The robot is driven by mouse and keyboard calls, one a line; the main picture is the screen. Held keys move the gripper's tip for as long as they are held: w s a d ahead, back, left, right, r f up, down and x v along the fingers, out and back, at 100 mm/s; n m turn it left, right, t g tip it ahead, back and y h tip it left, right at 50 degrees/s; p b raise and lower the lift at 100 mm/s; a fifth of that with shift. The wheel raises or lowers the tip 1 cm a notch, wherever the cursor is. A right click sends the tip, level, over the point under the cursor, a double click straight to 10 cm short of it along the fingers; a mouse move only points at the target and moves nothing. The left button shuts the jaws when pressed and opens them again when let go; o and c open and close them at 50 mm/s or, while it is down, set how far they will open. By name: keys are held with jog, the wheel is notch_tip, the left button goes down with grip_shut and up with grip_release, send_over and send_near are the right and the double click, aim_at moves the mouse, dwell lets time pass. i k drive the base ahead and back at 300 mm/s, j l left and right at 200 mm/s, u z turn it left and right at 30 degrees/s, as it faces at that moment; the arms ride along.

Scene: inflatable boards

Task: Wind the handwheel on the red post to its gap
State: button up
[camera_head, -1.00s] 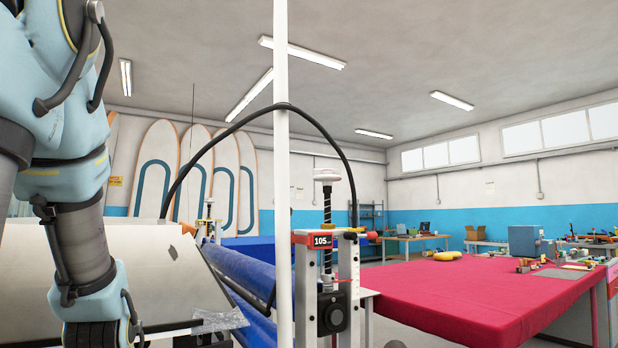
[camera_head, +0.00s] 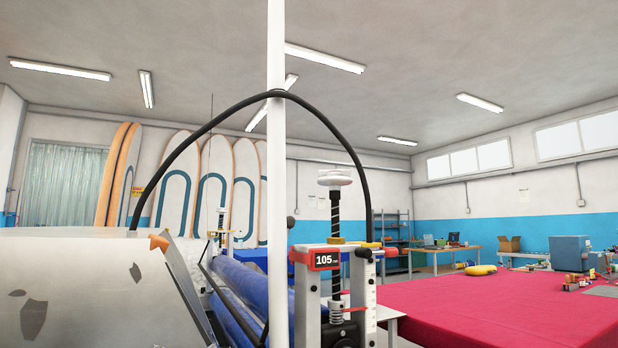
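The red-topped post (camera_head: 308,257) stands just right of the picture's middle, with a display reading 105 on its front. A black threaded screw (camera_head: 335,228) rises through its top, and a pale round handwheel (camera_head: 335,178) sits at the screw's upper end. A scale with marks runs down the post's right upright (camera_head: 369,300). The gap to set is not clear from here. My gripper is out of view, so its hold cannot be seen.
A white vertical pole (camera_head: 276,200) stands in front of the post's left side, with a black hose (camera_head: 190,140) arching past it. Blue rollers (camera_head: 240,290) lie left of the post. A red-covered table (camera_head: 490,305) fills the right. A pale sheet-covered machine (camera_head: 80,290) is at lower left.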

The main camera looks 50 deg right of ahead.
aim_at(334, 179)
jog(key=k+l+u, duration=0.25)
jog(key=l, duration=0.35)
jog(key=k+l+u, duration=0.25)
jog(key=l, duration=0.3)
jog(key=k+l+u, duration=0.25)
jog(key=k+l, duration=0.9)
jog(key=l, duration=0.15)
jog(key=k+l+u, duration=0.1)
jog(key=k+l, duration=0.6)
jog(key=l, duration=0.15)
jog(key=i, duration=0.3)
